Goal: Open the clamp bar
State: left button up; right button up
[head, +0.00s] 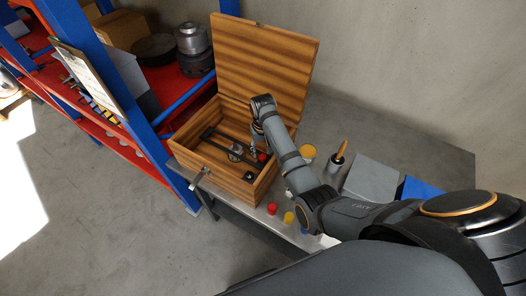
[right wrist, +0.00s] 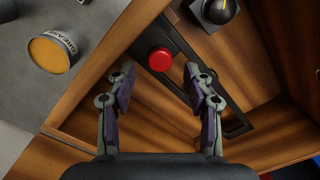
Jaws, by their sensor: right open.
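The clamp bar (head: 222,141) is a dark bar lying inside the open wooden box (head: 208,163); it also shows in the right wrist view (right wrist: 187,52). A red knob (head: 262,157) sits at its near right end, and it shows in the right wrist view (right wrist: 160,60). My right gripper (head: 259,147) reaches down into the box. In the right wrist view its open fingers (right wrist: 158,72) stand on either side of the knob's line, with nothing between them gripped. Whether they touch the knob is unclear. The arm hides part of the box's right side. My left gripper is not in view.
The box lid (head: 263,62) stands open at the back. A yellow-topped tin (head: 308,153) stands right of the box. Small red (head: 272,209) and yellow (head: 289,217) pieces lie in front. A red and blue shelf (head: 112,70) stands left. A black-based part (right wrist: 212,10) sits inside the box.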

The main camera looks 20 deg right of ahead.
aim_at(263, 156)
notch_tip(263, 156, down, 2)
jog(key=shift+f, duration=0.45)
jog(key=shift+s, duration=0.1)
jog(key=shift+c, duration=0.9)
jog(key=c, duration=0.7)
grip_shut()
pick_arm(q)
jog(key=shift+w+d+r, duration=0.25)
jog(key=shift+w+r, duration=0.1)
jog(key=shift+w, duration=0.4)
